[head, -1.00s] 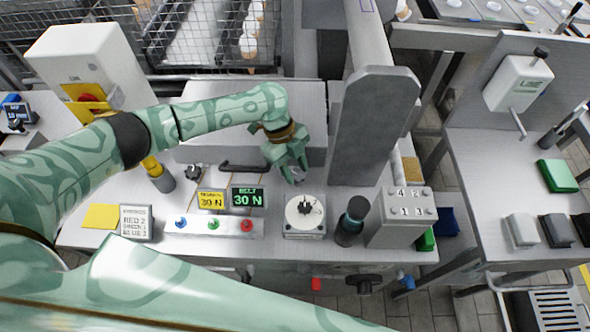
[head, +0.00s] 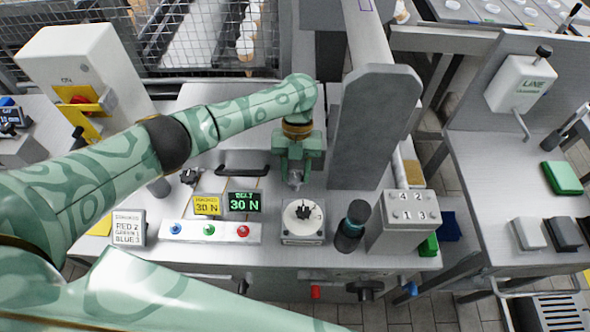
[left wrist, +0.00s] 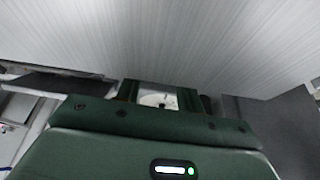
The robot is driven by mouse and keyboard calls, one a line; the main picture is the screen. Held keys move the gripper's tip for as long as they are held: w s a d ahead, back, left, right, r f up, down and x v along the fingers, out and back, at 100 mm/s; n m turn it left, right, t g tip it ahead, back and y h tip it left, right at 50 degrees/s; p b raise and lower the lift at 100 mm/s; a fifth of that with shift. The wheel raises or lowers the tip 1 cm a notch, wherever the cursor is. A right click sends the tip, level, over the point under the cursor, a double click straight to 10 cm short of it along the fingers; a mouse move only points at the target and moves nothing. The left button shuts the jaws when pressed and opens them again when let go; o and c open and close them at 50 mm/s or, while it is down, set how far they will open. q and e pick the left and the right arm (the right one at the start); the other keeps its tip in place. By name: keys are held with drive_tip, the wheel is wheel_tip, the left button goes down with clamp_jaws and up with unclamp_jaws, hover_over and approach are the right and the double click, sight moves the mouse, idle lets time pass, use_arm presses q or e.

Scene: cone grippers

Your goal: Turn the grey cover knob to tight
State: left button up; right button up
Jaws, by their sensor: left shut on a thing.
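The left gripper (head: 296,176) points down at the right end of the low grey housing, right of a black handle (head: 243,168). It is shut on what appears to be the grey cover knob (head: 295,184), a small grey piece mostly hidden between its fingers. The knob's angle cannot be read. In the left wrist view the two fingers (left wrist: 158,95) stand apart, with part of a white dial showing between them. A similar dark-grey star knob (head: 190,176) stands left of the handle. The right gripper is not in view.
In front of the gripper is a white round dial (head: 301,216) with a black knob. A thick grey post (head: 375,130) stands close on the right. Small displays (head: 244,202) and a button strip (head: 209,231) lie to the left. A dark cylinder (head: 351,226) stands right of the dial.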

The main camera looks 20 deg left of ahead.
use_arm(q)
drive_tip(key=shift+m+y, duration=0.3)
drive_tip(key=shift+m, duration=0.5)
drive_tip(key=o, duration=0.7)
drive_tip(key=p+v, duration=0.1)
drive_tip(key=v, duration=0.4)
drive_tip(key=p+v, duration=0.1)
drive_tip(key=v, duration=0.5)
drive_tip(key=p+v, duration=0.1)
drive_tip(key=v, duration=0.4)
drive_tip(key=shift+w+d+r, duration=0.1)
drive_tip(key=shift+w, duration=0.25)
